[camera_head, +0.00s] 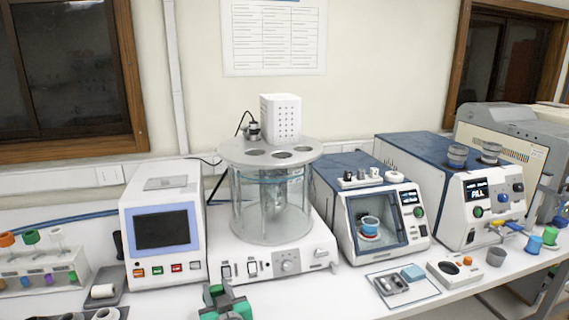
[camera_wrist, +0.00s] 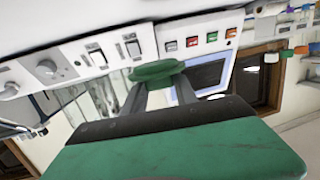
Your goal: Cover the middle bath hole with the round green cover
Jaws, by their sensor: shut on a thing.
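The bath is a glass cylinder (camera_head: 270,205) with a grey round lid (camera_head: 235,152) on a white base. Dark holes show in the lid, and the middle hole (camera_head: 282,155) looks uncovered. My gripper (camera_head: 218,291) is low at the front of the bench, in front of the bath base and well below the lid. In the wrist view my gripper (camera_wrist: 157,82) is shut on the round green cover (camera_wrist: 155,71), which sits between the fingertips. The bath base's white front panel (camera_wrist: 75,65) shows behind it, tilted. The lid holes are not clear in the wrist view.
A white box unit (camera_head: 281,118) stands on the lid's back. A screen instrument (camera_head: 160,235) is left of the bath, and a windowed instrument (camera_head: 385,220) is close on its right. A tube rack (camera_head: 40,265) stands far left. The space above the lid's front is free.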

